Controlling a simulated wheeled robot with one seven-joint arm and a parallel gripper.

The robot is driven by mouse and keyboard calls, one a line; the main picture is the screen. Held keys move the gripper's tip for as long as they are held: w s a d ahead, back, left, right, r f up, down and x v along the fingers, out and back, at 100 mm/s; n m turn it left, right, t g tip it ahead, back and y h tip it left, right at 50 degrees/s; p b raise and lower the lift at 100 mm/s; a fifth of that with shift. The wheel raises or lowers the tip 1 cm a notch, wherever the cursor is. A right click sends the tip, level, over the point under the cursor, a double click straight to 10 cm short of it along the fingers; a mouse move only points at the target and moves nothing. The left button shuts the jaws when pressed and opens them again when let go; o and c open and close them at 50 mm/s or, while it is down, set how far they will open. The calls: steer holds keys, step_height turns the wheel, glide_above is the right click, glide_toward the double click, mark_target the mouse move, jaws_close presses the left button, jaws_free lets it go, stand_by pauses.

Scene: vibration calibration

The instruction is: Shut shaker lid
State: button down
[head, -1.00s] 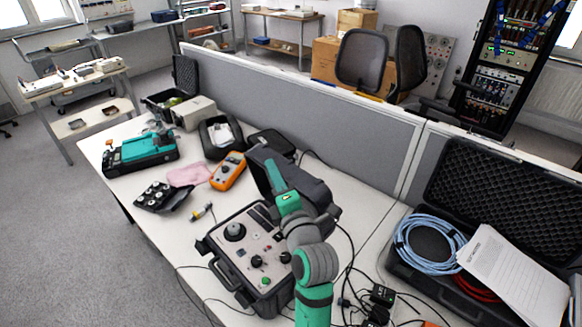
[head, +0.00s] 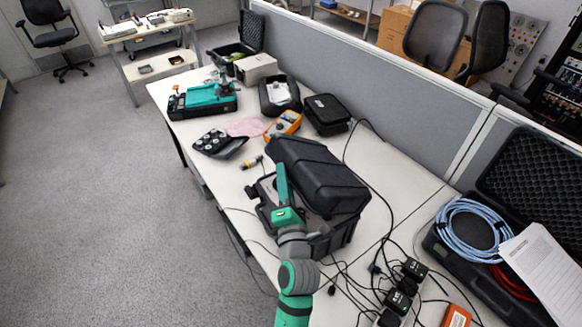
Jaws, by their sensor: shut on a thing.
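The shaker is a black hard case (head: 335,238) on the white table, low in the middle of the head view. Its ribbed black lid (head: 318,175) is tilted well over the case but not flat on it; a gap shows at the left. Only a little of the grey control panel (head: 268,190) is visible under the lid and behind my arm. My green and grey arm reaches up in front of the case. My gripper (head: 281,170) is at the lid's left edge, shut on the lid; its fingertips are hard to make out.
Loose black cables and small black adapters (head: 405,285) lie right of the case. An open case with a blue cable coil (head: 470,225) is farther right. An orange multimeter (head: 284,123), a closed black case (head: 326,113) and a tray of round parts (head: 219,143) stand behind. A grey partition backs the table.

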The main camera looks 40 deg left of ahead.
steer(key=shift+s+a+f, duration=0.35)
steer(key=shift+s+f, duration=0.15)
steer(key=shift+s, duration=0.1)
steer(key=shift+a, duration=0.1)
steer(key=c, duration=1.8)
jaws_free()
steer(key=shift+w+f, duration=0.1)
steer(key=shift+o, duration=0.2)
steer(key=shift+w, duration=0.1)
steer(key=shift+d, duration=0.25)
steer(key=v, duration=1)
steer(key=shift+s+d, duration=0.15)
steer(key=shift+s, duration=0.1)
